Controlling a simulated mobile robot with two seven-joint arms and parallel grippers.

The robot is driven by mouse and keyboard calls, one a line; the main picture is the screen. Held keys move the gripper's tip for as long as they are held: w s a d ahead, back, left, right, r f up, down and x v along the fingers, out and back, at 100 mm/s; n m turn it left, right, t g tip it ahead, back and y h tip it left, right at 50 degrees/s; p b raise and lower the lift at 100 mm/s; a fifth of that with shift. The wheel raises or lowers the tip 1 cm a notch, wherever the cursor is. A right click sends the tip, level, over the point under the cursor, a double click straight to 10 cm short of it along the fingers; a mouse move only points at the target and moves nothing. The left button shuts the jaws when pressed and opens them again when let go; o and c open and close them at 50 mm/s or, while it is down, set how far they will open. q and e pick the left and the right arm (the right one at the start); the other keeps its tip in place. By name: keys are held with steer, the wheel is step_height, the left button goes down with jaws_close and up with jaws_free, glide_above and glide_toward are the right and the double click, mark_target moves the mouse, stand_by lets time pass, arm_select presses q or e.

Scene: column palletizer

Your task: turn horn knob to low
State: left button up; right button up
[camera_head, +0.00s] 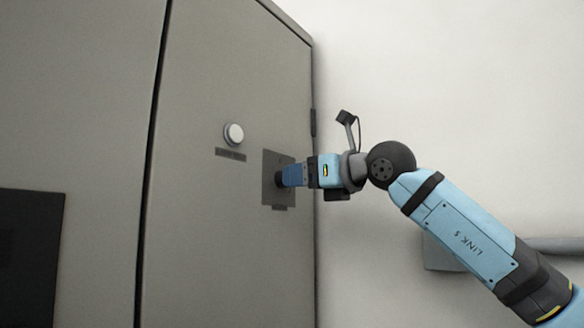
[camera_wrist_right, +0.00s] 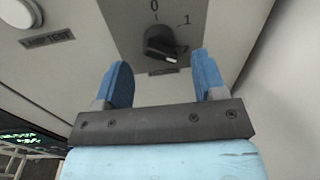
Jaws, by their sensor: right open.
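A black rotary knob (camera_wrist_right: 160,44) sits on a grey plate on the cabinet front, marked 0 above it and 1 to its upper right. A third mark at its right is partly legible, perhaps 2. The knob seems turned toward the right side; its exact setting is hard to tell. My right gripper (camera_wrist_right: 165,82) is open, its blue fingers apart, with the knob ahead of the gap between them. In the head view my right gripper (camera_head: 283,177) is at the plate (camera_head: 274,160) and hides the knob. My left gripper is not in view.
A white round button (camera_head: 234,134) sits up and left of the plate, with a label (camera_wrist_right: 47,40) that seems to read LAMP TEST. The cabinet door (camera_head: 190,240) is flat and closed. A pale wall (camera_head: 450,80) lies to the right.

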steer(key=p+x, duration=0.1)
steer(key=x, duration=0.2)
steer(key=shift+w+a, duration=0.1)
steer(key=c, duration=0.9)
